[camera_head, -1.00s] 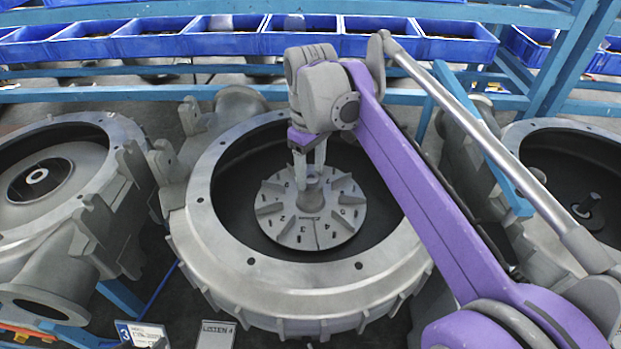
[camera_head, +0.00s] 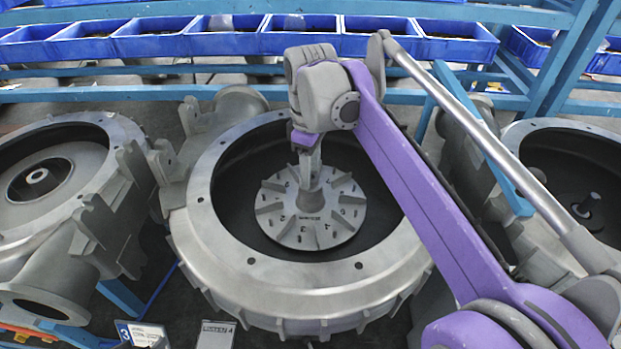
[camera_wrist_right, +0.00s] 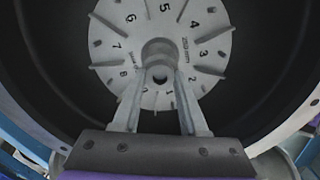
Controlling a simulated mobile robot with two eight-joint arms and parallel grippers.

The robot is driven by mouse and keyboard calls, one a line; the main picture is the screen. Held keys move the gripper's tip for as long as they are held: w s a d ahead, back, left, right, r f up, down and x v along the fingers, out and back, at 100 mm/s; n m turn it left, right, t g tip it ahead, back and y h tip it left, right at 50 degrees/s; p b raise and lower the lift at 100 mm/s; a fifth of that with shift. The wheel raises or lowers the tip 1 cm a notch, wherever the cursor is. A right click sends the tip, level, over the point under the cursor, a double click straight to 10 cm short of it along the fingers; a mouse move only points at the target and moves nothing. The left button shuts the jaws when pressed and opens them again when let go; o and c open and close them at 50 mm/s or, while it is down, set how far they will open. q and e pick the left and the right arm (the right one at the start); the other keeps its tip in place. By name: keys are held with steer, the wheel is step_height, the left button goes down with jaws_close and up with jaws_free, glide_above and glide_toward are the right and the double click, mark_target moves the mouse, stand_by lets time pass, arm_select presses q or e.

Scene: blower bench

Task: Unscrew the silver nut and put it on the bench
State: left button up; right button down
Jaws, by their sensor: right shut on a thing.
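The silver nut (camera_wrist_right: 160,74) shows in the right wrist view as a round grey piece at the centre of the numbered impeller disc (camera_wrist_right: 207,45). In the head view the disc (camera_head: 330,228) lies inside the middle blower housing (camera_head: 290,285). My right gripper (camera_head: 311,172) points down at the disc's hub. In the wrist view my right gripper (camera_wrist_right: 160,88) has one finger on each side of the nut and is shut on it. In the head view the fingers cover the nut. My left gripper is not in view.
Similar housings stand at the left (camera_head: 70,215) and right (camera_head: 560,135). Blue bins (camera_head: 300,42) line a blue frame (camera_head: 150,93) at the back. Small label cards (camera_head: 215,335) are at the front. The middle housing's raised rim surrounds my right gripper's workspace.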

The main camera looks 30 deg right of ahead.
steer(key=n, duration=1.5)
steer(key=shift+n, duration=0.4)
steer(key=n, duration=0.5)
steer(key=shift+n, duration=0.3)
steer(key=c, duration=0.7)
jaws_free()
steer(key=shift+c, duration=0.2)
